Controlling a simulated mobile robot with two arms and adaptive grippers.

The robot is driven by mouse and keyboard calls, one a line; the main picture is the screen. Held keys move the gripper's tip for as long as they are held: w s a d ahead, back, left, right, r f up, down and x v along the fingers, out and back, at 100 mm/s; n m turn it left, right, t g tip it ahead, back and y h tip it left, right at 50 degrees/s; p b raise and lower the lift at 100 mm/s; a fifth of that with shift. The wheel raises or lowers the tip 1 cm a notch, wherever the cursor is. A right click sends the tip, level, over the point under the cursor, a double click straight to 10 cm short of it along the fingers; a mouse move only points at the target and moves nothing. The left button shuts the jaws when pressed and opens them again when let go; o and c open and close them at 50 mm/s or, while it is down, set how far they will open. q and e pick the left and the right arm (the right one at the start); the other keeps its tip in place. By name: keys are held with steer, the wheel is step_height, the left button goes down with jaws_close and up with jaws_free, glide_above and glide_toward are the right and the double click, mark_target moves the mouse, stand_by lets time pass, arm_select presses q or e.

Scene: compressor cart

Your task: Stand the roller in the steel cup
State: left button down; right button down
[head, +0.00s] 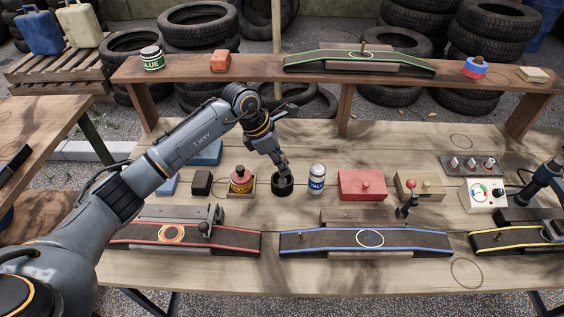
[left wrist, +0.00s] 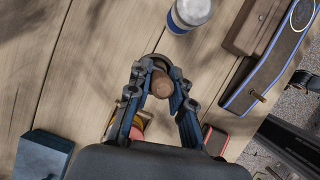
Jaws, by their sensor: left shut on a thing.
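My left gripper (head: 282,168) points down at the mouth of a dark round cup (head: 282,186) on the bench. In the left wrist view its fingers (left wrist: 160,88) are shut on a brown, round-ended roller (left wrist: 162,84). The rim of the cup (left wrist: 150,62) shows just beyond the roller. The roller's lower part is hidden, so I cannot tell how deep it sits or whether it touches the cup. My right gripper (head: 520,193) seems to be the dark form at the right edge; its fingers are unclear.
A red box (head: 362,185) is farther right. Belts with red (head: 135,233) and blue (head: 330,240) edges lie in front. A raised shelf (head: 260,76) runs behind.

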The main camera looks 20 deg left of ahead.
arm_select(q)
steer(key=c, duration=0.6)
jaws_free()
steer(key=shift+c, duration=0.2)
steer(key=shift+r+p, duration=1.95)
steer(key=shift+r, duration=1.55)
